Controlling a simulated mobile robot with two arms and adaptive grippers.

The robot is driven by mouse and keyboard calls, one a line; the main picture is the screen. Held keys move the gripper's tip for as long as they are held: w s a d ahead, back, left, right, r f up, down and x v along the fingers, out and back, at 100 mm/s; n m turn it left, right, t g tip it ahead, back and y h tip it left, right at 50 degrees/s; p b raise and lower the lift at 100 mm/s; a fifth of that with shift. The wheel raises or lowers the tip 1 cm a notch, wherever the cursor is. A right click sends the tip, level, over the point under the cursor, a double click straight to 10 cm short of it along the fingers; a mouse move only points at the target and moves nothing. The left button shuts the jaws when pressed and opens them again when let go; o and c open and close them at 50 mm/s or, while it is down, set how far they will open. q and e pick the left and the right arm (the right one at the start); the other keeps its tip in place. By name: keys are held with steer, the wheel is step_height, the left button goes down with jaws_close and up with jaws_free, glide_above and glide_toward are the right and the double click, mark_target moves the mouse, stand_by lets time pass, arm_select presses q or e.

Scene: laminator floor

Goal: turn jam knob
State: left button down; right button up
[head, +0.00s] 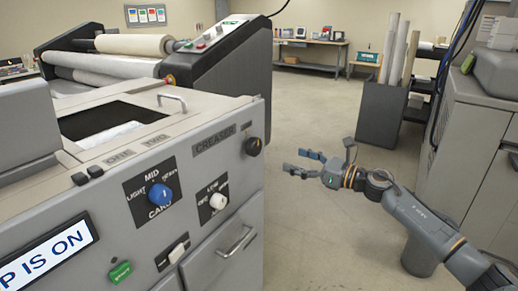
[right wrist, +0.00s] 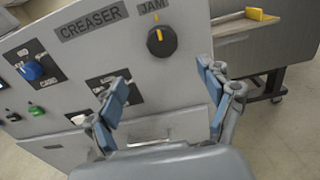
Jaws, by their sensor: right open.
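The jam knob (head: 253,146) is a round black knob near the top right corner of the machine's grey front panel. In the right wrist view the jam knob (right wrist: 162,42) sits under the word JAM, with its orange pointer pointing up. My right gripper (head: 297,163) is to the right of the knob and apart from it, with its fingers toward the panel. In the wrist view my right gripper (right wrist: 163,90) is open and empty, its blue-padded fingers spread wide below the knob. My left gripper is in neither view.
The panel also has a blue knob (head: 160,194), a white knob (head: 218,201), a green switch (head: 120,271) and a drawer handle (head: 236,241). A grey cabinet (head: 478,140) stands at right. A dark bin with rolls (head: 380,115) stands behind my right arm. Open floor lies between.

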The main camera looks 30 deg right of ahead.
mark_target(258, 148)
steer(key=p+x, duration=0.3)
steer(key=x, duration=0.8)
steer(key=shift+w+d, duration=0.15)
steer(key=shift+w, duration=0.15)
steer(key=shift+w+a+f, duration=0.1)
steer(key=shift+w+a, duration=0.15)
steer(key=shift+w, duration=0.25)
steer(key=shift+c, duration=0.4)
steer(key=c, duration=1.1)
